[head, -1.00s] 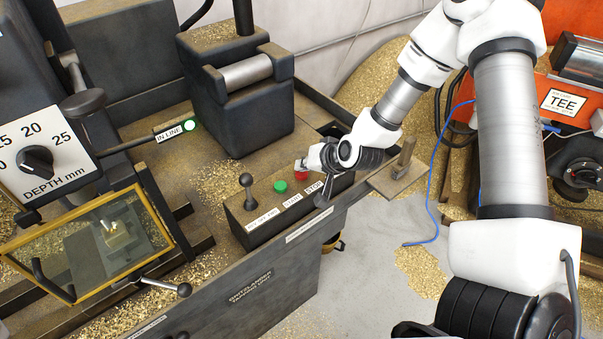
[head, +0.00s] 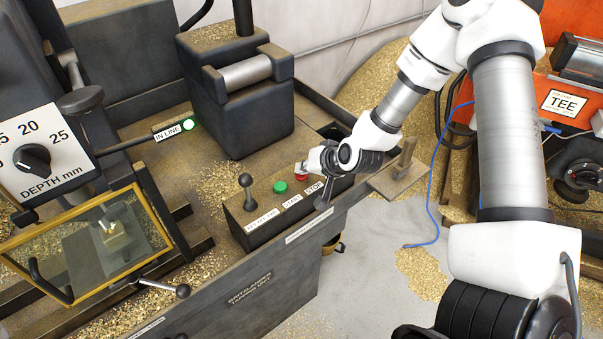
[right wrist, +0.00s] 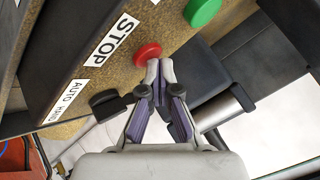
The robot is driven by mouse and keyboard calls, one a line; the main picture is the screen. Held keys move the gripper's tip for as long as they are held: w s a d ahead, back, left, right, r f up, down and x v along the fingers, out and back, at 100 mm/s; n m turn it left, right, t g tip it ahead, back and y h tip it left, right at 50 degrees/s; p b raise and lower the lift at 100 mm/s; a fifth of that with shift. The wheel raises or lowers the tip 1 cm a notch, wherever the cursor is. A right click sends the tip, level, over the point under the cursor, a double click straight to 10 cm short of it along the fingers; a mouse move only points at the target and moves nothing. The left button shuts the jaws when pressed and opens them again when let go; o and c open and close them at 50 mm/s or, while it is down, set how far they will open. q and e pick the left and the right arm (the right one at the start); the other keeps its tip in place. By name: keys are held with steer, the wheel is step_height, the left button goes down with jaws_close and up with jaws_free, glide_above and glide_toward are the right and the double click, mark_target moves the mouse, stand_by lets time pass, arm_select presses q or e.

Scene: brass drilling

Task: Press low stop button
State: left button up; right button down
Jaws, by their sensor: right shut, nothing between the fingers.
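The right gripper is shut and empty. My left gripper is not in view.
A green START button (head: 280,187) and a black-knobbed lever (head: 246,190) stand left of the stop button. A dark block with a metal roller (head: 245,72) rises behind. An upright handle (head: 405,153) stands to the right. Brass chips lie around.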

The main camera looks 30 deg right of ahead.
mark_target(304, 176)
stand_by(0.3)
steer(key=shift+r+p, duration=0.8)
steer(key=shift+r, duration=0.05)
step_height(304, 176, up, 5)
steer(key=p, duration=0.4)
steer(key=shift+r+p, duration=0.1)
steer(key=shift+p, duration=0.25)
